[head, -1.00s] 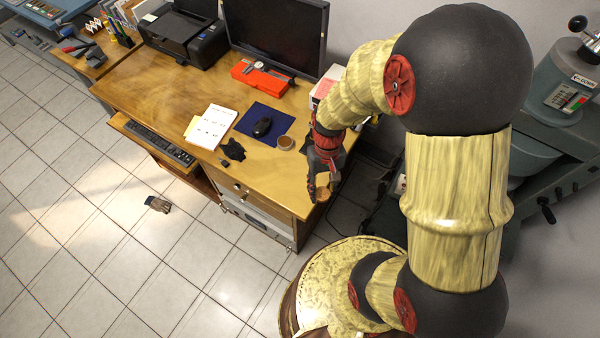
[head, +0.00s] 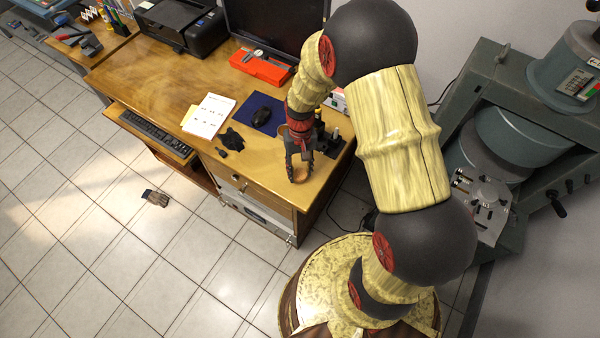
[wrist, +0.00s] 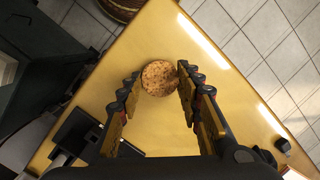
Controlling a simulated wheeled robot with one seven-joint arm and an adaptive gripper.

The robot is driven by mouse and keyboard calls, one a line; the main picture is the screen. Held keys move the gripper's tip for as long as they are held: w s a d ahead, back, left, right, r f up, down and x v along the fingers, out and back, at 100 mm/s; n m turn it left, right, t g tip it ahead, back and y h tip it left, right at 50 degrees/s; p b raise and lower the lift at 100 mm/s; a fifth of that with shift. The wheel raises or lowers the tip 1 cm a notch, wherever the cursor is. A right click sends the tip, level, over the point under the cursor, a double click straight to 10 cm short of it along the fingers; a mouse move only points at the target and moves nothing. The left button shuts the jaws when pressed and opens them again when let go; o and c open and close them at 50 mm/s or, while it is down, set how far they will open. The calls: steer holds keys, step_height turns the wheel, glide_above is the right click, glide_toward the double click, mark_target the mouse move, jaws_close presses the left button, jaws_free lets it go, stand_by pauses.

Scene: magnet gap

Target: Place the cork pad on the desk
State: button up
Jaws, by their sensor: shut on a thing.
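The cork pad (wrist: 159,77) is a round, speckled brown disc between my fingertips in the wrist view. My gripper (wrist: 157,80) is shut on it, one finger at each side. In the head view my gripper (head: 299,172) points down over the front right corner of the wooden desk (head: 262,180). The pad is small and partly hidden by the fingers there. The wrist view shows the yellow-brown desk top (wrist: 165,35) beneath the pad. I cannot tell whether the pad touches the desk or hangs just above it.
Dark objects (head: 328,140) stand right behind my gripper. Bare desk lies left of the gripper. The desk's front edge is close.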

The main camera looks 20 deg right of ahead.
steer(key=shift+f, duration=0.35)
steer(key=shift+f, duration=0.15)
steer(key=shift+f, duration=0.35)
steer(key=shift+f, duration=0.1)
steer(key=o, duration=0.9)
